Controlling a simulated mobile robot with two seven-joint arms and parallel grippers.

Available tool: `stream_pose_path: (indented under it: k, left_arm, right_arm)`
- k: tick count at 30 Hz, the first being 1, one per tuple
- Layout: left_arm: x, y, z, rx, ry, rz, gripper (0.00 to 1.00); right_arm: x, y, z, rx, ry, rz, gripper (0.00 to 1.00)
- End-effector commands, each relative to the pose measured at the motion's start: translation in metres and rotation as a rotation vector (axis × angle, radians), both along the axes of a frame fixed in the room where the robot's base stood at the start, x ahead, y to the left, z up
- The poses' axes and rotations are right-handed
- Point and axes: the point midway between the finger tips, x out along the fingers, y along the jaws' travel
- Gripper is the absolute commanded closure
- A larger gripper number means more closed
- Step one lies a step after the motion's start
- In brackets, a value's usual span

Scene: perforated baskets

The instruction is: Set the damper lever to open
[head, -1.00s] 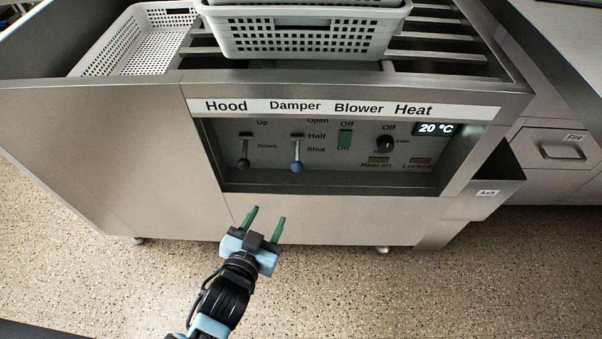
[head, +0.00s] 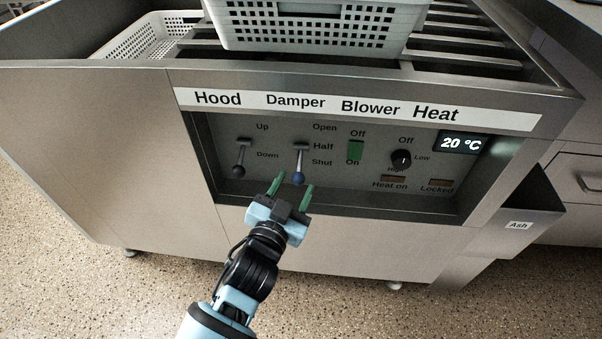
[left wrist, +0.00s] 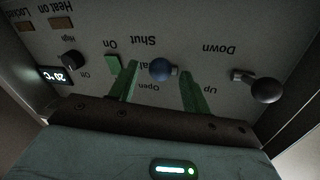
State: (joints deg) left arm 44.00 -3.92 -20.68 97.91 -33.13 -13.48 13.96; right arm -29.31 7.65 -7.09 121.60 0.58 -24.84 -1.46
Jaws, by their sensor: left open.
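The damper lever, a grey stem with a dark blue ball knob (head: 298,178), sits under the "Damper" label on the recessed panel. Its stem points down, with the knob at about the level of the "Shut" mark, below "Half" and "Open". My left gripper (head: 295,181) is open, its green fingers pointing up at the knob. In the left wrist view, which is upside down, the blue knob (left wrist: 160,69) shows between the two fingers (left wrist: 158,72). I cannot tell whether the fingers touch it. My right gripper is not in view.
The hood lever (head: 239,170) stands left of the damper lever. The green blower switch (head: 355,150) and black heat knob (head: 401,158) are to its right. The panel recess has a protruding lower edge. White perforated baskets (head: 315,38) stand above; an ash box (head: 518,213) juts out right.

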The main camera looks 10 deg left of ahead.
Motion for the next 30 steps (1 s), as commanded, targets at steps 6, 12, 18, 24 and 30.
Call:
stream_pose_path:
  k: [6,12,18,24,30]
  left_arm:
    - [0.030,-0.007,-0.002,0.000,0.001,0.000,0.52]
    - [0.044,-0.011,-0.002,0.000,0.002,0.001,0.52]
    - [0.047,-0.011,-0.001,-0.001,0.001,0.000,0.52]
    - [0.047,-0.011,-0.001,-0.001,0.002,0.001,0.60]
    - [0.046,-0.011,-0.001,-0.001,0.002,0.001,0.86]
  right_arm:
    - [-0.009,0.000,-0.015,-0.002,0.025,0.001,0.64]
    - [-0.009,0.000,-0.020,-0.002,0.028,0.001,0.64]
    - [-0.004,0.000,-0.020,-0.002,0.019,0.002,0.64]
    - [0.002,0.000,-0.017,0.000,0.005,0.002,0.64]
    - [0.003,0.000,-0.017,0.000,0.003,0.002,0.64]
